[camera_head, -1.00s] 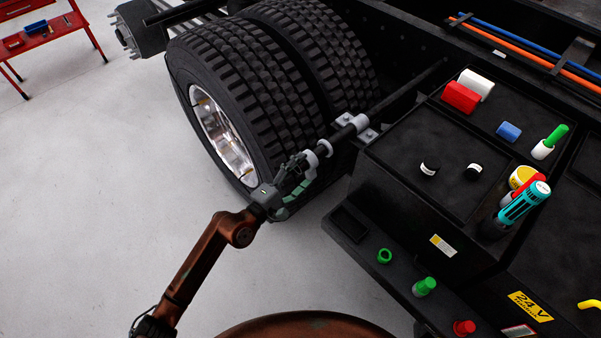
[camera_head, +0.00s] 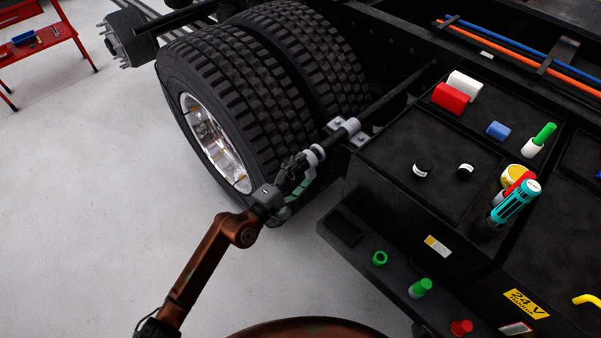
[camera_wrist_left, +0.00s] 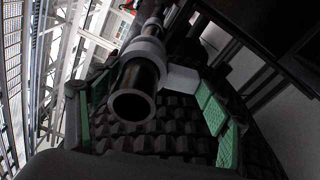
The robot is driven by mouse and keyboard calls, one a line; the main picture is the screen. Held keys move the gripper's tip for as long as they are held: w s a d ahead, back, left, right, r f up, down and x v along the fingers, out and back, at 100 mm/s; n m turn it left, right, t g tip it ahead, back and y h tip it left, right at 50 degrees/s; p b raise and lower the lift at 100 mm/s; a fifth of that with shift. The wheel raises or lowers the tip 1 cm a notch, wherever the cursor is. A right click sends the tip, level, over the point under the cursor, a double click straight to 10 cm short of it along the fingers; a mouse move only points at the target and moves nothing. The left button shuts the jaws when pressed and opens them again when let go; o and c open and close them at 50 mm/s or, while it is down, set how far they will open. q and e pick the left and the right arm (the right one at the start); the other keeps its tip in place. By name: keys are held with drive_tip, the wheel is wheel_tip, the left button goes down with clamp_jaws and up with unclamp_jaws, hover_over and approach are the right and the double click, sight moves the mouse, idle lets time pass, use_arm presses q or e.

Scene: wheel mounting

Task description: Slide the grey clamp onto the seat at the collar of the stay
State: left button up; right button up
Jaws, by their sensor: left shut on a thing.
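The grey clamp (camera_head: 311,159) is around the dark tube of the stay (camera_head: 333,139), near its open outer end, beside the tyre. In the left wrist view the clamp (camera_wrist_left: 180,78) shows as a light ring around the tube with a block to one side; the stay's open end (camera_wrist_left: 133,104) points at the camera. A light collar (camera_head: 319,151) sits right by the clamp in the head view; whether they touch I cannot tell. My left gripper (camera_head: 291,190) is shut on the clamp, its green pads partly hidden. My right gripper is not in view.
Twin tyres (camera_head: 235,105) stand close behind the gripper. A grey bracket (camera_head: 352,131) holds the stay further in. The black tool deck (camera_head: 395,135) with several small parts lies to the right.

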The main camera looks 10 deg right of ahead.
use_arm(q)
drive_tip(key=shift+w+d, duration=0.35)
drive_tip(key=shift+d, duration=0.2)
drive_tip(key=shift+w+d, duration=0.25)
drive_tip(key=shift+d, duration=0.1)
drive_tip(key=o, duration=1.4)
drive_tip(key=shift+a, duration=0.1)
drive_tip(key=v, duration=1.2)
